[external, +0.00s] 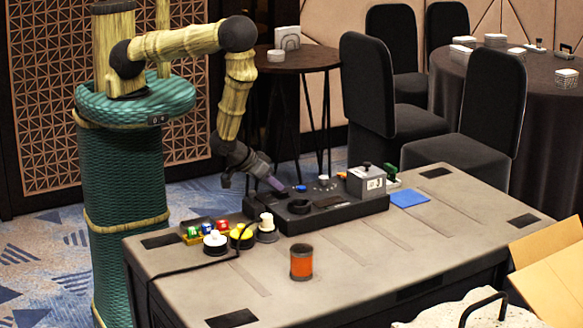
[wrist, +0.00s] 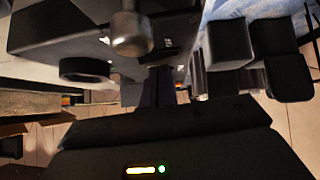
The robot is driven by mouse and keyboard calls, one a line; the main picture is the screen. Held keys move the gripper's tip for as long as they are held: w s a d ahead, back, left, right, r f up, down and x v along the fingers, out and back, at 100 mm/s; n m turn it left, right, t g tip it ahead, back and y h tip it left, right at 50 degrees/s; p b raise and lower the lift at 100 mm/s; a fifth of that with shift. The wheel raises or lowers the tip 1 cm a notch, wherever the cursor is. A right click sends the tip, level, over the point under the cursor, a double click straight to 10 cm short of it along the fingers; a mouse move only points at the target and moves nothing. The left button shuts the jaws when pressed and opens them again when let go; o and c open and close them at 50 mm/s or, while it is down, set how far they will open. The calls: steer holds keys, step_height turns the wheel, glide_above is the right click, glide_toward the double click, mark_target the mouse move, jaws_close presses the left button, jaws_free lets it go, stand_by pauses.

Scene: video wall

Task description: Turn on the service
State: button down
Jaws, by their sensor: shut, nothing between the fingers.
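A long black control panel (external: 345,213) lies on the grey table and carries several controls. These include a blue button (external: 301,188), a small light knob (external: 323,180), a round black piece (external: 299,206) and a grey box (external: 366,182) with a dark knob on top. My gripper (external: 276,184) is shut and empty, just above the panel's left end; I cannot tell whether it touches anything. In the wrist view the closed dark fingers (wrist: 160,88) point towards the panel. A metallic knob (wrist: 131,32) and a black ring (wrist: 85,70) show there at upper left. Which control is the service switch is unclear.
Yellow, white and black round items (external: 242,236) and a small colored-block tray (external: 204,231) stand left of the panel. An orange can (external: 301,262) stands in front. A blue pad (external: 409,198) lies right. A cardboard box (external: 550,270) is at right.

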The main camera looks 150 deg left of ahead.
steer(key=shift+s, duration=0.25)
steer(key=r+p, duration=0.2)
steer(key=r, duration=0.1)
steer(key=r+p, duration=0.1)
steer(key=shift+s+r, duration=0.2)
steer(key=shift+s, duration=0.05)
steer(key=shift+d+r+b, duration=0.1)
steer(key=shift+d+b, duration=0.2)
steer(key=shift+b, duration=0.15)
steer(key=v, duration=0.9)
steer(key=shift+s, duration=0.3)
steer(key=shift+w+d+r+t, duration=0.15)
steer(key=shift+w+t, duration=0.15)
steer(key=shift+w, duration=0.4)
